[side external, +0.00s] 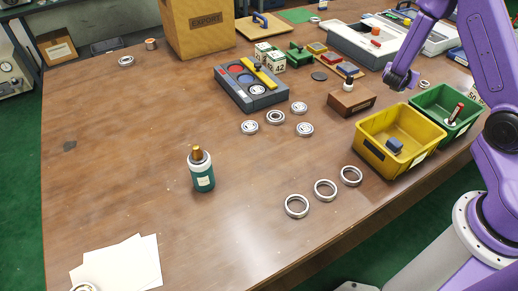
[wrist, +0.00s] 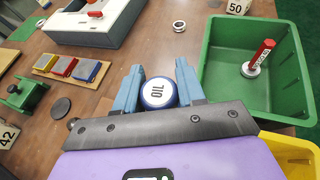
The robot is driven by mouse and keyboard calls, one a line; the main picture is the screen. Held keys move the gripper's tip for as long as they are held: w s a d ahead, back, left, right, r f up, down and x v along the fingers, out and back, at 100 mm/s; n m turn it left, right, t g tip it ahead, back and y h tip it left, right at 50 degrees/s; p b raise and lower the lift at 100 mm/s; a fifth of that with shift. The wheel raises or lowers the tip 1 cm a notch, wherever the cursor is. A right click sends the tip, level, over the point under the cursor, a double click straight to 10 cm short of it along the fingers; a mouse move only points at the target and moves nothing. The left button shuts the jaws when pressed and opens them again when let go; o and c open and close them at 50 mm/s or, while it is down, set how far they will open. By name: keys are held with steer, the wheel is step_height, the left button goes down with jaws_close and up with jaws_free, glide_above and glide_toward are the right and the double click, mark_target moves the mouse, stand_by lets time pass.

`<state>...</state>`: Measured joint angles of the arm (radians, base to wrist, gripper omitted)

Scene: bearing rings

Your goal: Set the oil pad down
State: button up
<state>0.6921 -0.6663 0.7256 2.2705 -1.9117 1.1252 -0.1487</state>
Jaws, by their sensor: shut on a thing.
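My gripper (side external: 401,80) is above the table at the back right, left of the green bin. In the wrist view its two blue-grey fingers (wrist: 158,88) are shut on the oil pad (wrist: 158,94), a round piece with a white face, a blue rim and the word OIL. The face points toward the wrist camera. The pad's underside is hidden. In the side view I cannot make out the pad clearly between the fingers.
The green bin (wrist: 225,90) holds a red-handled tool (wrist: 260,60). The yellow bin (side external: 362,151) holds a dark blue piece. A brown block (side external: 350,104) stands near my gripper. A dark disc (wrist: 60,108) lies flat on the table. Bearing rings (side external: 275,117) lie mid-table; the left side is mostly clear.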

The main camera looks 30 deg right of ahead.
steer(key=w+a+n+t+y, duration=0.2)
steer(key=a+n+t+y, duration=0.15)
steer(key=a, duration=1.45)
steer(key=w+a+n+t+y, duration=0.3)
steer(key=a+n+t, duration=0.15)
steer(key=a, duration=1.25)
steer(key=s+a+n+y, duration=0.4)
steer(key=s+a, duration=0.1)
steer(key=a, duration=0.8)
steer(key=w+a+f, duration=0.2)
steer(key=w+f, duration=0.1)
steer(key=w, duration=0.1)
steer(key=w+a+f, duration=0.2)
steer(key=w+f, duration=0.1)
steer(key=w+a+f, duration=0.2)
steer(key=w+f, duration=0.1)
steer(key=w, duration=0.1)
steer(key=shift+w+a+f, duration=0.15)
steer(key=shift+w+a, duration=0.05)
steer(key=shift+w, duration=0.1)
steer(key=shift+w+a+f, duration=0.1)
steer(key=shift+w+f, duration=0.1)
steer(key=shift+f, duration=1.5)
steer(key=shift+f, duration=0.15)
